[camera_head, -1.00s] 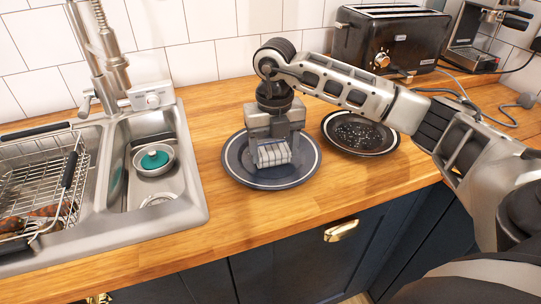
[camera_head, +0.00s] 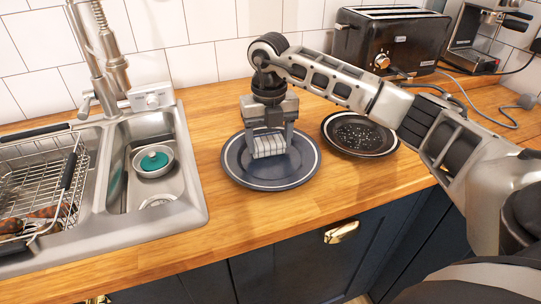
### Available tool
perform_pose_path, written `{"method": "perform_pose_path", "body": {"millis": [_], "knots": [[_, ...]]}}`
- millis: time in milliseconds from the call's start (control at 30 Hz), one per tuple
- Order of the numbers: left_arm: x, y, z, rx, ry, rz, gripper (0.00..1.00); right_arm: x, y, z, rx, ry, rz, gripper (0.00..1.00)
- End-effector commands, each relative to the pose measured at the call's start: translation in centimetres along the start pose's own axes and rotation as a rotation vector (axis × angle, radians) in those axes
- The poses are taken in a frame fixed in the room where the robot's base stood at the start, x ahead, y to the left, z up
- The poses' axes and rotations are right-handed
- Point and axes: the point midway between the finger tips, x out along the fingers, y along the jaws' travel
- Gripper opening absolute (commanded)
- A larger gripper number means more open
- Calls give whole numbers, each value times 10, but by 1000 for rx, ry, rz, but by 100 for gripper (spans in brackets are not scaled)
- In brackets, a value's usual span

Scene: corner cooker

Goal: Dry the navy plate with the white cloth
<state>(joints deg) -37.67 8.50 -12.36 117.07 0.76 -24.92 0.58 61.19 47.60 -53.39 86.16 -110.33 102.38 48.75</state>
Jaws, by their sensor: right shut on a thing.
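The navy plate (camera_head: 292,175) lies flat on the wooden counter, right of the sink. It has a light ring near its rim. My right gripper (camera_head: 269,149) points down over the plate's upper left part. It is shut on the white cloth (camera_head: 269,147), a small folded bundle with grey stripes between the fingers. The cloth is at the plate's surface and appears to touch it. The gripper and cloth hide part of the plate. My left gripper is not in view.
A dark plate with white specks (camera_head: 358,135) lies just right of the navy plate. A black toaster (camera_head: 390,42) and a coffee machine (camera_head: 480,38) stand behind. The sink (camera_head: 190,200) holds a bowl with a teal item (camera_head: 154,161). A wire rack (camera_head: 40,190) is at left. Front counter is clear.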

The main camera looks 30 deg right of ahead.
Motion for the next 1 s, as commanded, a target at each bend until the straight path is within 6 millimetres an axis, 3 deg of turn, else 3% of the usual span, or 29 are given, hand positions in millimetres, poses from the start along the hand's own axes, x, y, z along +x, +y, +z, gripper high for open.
{"method": "perform_pose_path", "body": {"millis": [800,1000], "knots": [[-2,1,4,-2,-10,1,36,-1,0,12,0,-1,1,41],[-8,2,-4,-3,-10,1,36,-13,0,13,1,-2,1,41]]}}
